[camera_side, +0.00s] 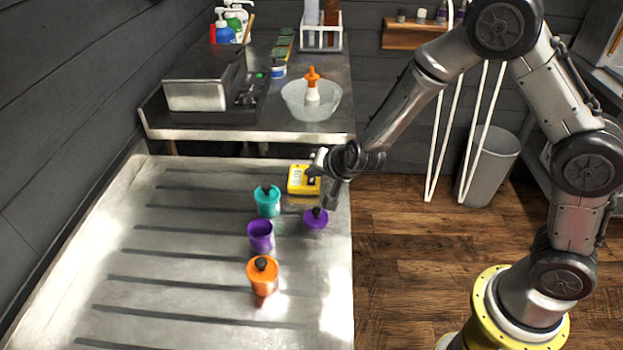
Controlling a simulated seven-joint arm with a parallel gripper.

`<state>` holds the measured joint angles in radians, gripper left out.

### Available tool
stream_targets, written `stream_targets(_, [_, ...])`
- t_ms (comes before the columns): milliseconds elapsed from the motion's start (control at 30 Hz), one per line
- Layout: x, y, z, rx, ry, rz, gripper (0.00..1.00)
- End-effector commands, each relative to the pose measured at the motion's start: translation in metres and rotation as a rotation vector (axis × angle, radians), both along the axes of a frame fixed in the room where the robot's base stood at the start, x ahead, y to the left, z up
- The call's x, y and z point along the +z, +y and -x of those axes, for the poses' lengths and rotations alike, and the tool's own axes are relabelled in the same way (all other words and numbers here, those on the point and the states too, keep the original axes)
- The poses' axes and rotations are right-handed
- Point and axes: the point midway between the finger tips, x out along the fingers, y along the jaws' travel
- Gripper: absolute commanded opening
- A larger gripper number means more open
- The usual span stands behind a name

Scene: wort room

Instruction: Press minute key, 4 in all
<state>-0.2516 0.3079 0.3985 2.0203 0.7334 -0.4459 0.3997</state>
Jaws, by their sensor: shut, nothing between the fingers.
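A yellow timer (298,187) sits near the back right of the ridged metal drainboard (190,215). My gripper (313,177) is shut and empty, with its fingertips at the timer's right part. Its hand hides some of the timer's right side. I cannot tell whether the tips touch a key. The keys and any display are too small to read, so I cannot pick out the minute key.
A purple lid with a dark knob (316,218) lies just in front of the timer. A teal canister (267,201), an open purple canister (261,237) and an orange canister (263,275) stand nearby. A raised shelf behind holds a metal box (205,95) and a clear bowl (295,103).

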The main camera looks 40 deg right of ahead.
Motion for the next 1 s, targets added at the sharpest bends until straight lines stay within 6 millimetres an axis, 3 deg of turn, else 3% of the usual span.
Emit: stream_targets(1000, [-0.0093,0.0,0.0005,0.0,0.002,0.001,0.0])
